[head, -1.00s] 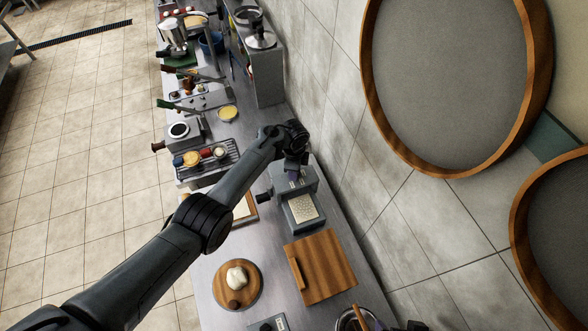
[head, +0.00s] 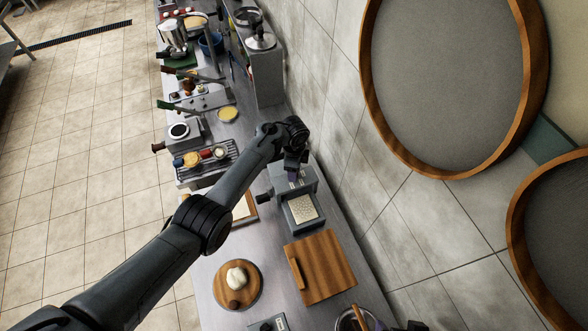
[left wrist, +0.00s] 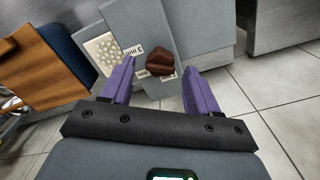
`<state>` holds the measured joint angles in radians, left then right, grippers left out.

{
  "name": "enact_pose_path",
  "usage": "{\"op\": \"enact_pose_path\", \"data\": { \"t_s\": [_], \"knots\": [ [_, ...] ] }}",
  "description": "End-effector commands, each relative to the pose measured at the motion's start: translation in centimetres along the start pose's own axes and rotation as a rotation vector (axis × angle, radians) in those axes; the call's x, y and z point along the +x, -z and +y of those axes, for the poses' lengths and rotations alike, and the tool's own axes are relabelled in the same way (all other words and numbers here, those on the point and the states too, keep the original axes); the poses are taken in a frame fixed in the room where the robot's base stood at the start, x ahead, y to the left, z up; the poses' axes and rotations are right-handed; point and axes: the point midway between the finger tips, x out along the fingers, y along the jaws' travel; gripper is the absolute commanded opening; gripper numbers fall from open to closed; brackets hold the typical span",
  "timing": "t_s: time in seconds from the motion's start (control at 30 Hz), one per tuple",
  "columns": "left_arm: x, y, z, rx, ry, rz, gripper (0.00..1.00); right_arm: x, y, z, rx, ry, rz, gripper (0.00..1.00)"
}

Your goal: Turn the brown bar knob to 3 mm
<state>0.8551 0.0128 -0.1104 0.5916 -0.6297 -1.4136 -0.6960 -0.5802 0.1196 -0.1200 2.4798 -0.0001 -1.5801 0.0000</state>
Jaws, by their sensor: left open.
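The brown bar knob (left wrist: 159,58) shows in the left wrist view on the grey face of a machine (left wrist: 192,30), with white labels around it. One label (left wrist: 137,51) at its upper left reads 3 mm; the lower labels are partly hidden or hard to read. My left gripper (left wrist: 158,82) is open, its purple fingers on either side of the knob, apart from it. In the head view my left gripper (head: 293,174) is over the grey machine (head: 305,190), and the knob is hidden there. A purple part of my right gripper (head: 380,324) shows at the bottom edge.
The machine's tray (head: 303,209) holds pale pieces. A wooden board (head: 325,268) and a round board (head: 222,293) with dough (head: 236,277) lie nearer on the counter. The tiled wall (head: 375,215) stands close at the right.

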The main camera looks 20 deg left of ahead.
Motion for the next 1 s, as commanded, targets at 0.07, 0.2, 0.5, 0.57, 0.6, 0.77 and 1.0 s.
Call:
{"op": "enact_pose_path", "data": {
  "t_s": [0.07,0.2,0.5,0.57,0.6,0.77,1.0],
  "knots": [
    [-1.6,0.0,-0.1,-0.001,0.003,0.002,0.6,-0.6,0.2,0.0,0.002,0.002,0.0,1.0],
    [-4.0,0.0,0.0,-0.001,0.003,0.001,0.6,-1.1,0.4,-0.1,0.004,0.003,0.001,1.0],
    [-8.0,0.1,0.0,0.0,0.001,0.001,0.6,-1.6,0.5,0.0,0.004,0.003,0.001,1.0],
    [-8.4,0.0,0.0,0.0,0.001,0.001,0.6,-1.7,0.6,0.0,0.004,0.003,0.001,1.0],
    [-8.7,0.0,0.0,-0.001,0.0,0.001,0.6,-1.7,0.6,0.0,0.003,0.003,0.001,1.0],
    [-9.0,0.0,0.0,0.0,0.001,0.0,0.6,-1.7,0.5,0.1,-0.001,0.0,0.0,1.0],
    [-9.0,0.0,0.0,0.0,0.001,0.0,0.6,-1.7,0.5,0.2,-0.006,-0.004,-0.001,1.0]
  ]
}}
